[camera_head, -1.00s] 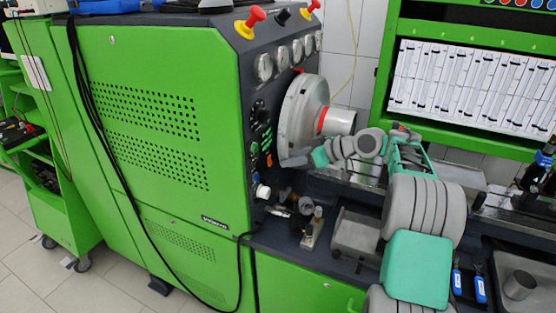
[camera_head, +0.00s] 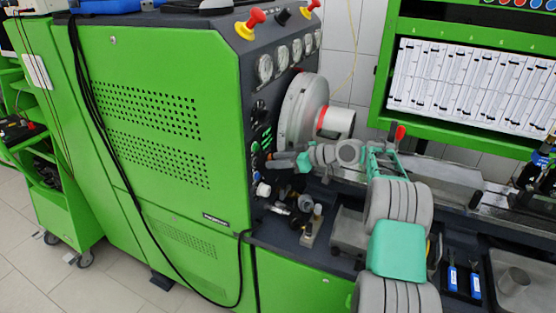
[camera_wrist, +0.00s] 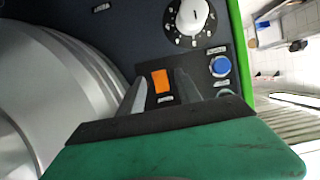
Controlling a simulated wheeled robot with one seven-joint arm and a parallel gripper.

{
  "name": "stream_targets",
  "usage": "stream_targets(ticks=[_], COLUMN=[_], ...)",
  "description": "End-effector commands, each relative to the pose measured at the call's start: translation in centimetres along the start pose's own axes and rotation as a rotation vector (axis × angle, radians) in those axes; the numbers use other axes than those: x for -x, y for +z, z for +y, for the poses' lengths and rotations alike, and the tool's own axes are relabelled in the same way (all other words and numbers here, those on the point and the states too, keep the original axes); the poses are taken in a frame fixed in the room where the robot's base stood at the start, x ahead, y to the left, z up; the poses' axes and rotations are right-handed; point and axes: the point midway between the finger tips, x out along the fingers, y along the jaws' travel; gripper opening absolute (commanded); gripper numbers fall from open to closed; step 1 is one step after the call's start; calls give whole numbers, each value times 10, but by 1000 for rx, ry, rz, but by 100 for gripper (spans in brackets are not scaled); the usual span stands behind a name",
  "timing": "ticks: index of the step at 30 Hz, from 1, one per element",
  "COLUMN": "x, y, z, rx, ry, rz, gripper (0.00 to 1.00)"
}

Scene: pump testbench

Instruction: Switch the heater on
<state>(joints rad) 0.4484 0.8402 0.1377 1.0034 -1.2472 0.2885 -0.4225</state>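An orange rocker switch (camera_wrist: 161,81) sits on the dark control panel in the wrist view. Its label is too small to read, so I cannot tell whether it is the heater switch or whether it is on. My gripper (camera_head: 277,160) is at the dark side panel of the green testbench (camera_head: 160,110). In the wrist view my two grey fingers stand apart, one on each side of the orange switch, with nothing held between them. I cannot tell whether a fingertip touches the panel.
A blue button (camera_wrist: 220,66) and a white knob (camera_wrist: 190,17) are close to the orange switch. A large metal flywheel (camera_head: 305,112) stands beside my gripper. Small fittings (camera_head: 305,215) lie on the bench below. Red emergency knobs (camera_head: 256,17) are on top.

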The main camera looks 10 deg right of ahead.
Motion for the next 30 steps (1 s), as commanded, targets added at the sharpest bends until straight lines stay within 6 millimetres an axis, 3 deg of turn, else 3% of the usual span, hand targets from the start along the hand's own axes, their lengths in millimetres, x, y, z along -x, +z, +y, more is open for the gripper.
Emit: stream_targets(ticks=[14, 23, 30], x=[0, 0, -6], y=[0, 0, 15], z=[0, 0, 0], rx=[0, 0, -1], ry=[-1, -1, 0], rz=[0, 0, 106], gripper=[0, 0, 0])
